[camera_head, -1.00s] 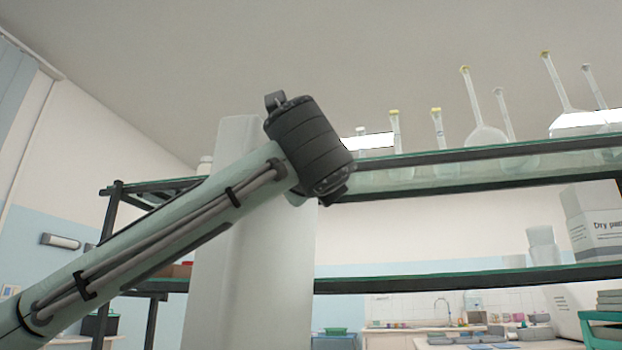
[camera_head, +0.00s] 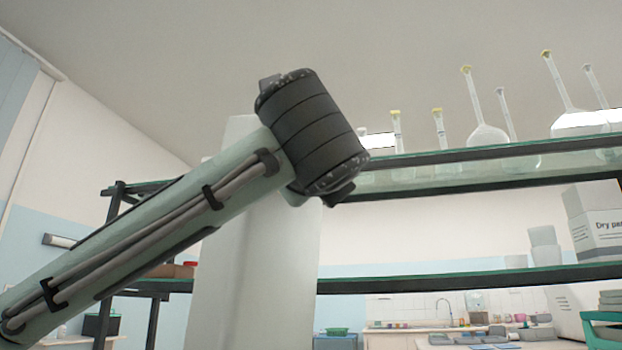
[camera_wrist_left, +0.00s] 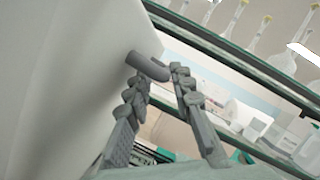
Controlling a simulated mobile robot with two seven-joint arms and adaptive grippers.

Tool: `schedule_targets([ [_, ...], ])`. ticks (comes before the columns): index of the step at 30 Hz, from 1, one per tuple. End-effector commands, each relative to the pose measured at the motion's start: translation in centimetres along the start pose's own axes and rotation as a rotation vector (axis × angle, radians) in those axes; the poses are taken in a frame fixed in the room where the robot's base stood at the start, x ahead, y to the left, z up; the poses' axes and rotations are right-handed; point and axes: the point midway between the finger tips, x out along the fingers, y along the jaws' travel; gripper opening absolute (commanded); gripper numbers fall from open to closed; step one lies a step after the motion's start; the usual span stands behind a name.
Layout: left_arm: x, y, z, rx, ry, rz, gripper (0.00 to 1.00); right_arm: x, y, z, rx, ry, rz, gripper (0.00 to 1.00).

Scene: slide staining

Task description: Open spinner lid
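A tall, smooth white panel (camera_head: 255,260) stands upright behind my left arm in the head view; it appears to be the spinner lid, though the spinner's body is not visible. The left gripper is hidden in the head view. My right gripper is in neither view.
A glass-shelved rack (camera_head: 450,156) stands behind, with several flasks (camera_head: 487,133) on top. A white box (camera_head: 597,222) sits on its lower shelf at the right. A sink counter (camera_head: 400,338) is farther back.

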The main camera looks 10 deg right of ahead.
Motion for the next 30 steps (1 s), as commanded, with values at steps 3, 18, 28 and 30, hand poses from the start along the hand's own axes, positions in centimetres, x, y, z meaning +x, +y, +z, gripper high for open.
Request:
schedule_targets([
  [3,-1.8,0.0,0.0,0.000,0.001,0.001,0.20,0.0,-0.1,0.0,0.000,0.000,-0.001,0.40],
  [18,-3.2,0.1,-0.1,-0.001,0.002,0.002,0.20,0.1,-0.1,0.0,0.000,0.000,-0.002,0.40],
  [28,-5.3,0.3,-0.2,0.000,0.001,0.001,0.20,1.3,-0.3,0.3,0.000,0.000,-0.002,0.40],
  [30,-5.8,0.3,-0.2,0.000,0.002,0.000,0.20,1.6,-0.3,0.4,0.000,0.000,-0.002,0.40],
])
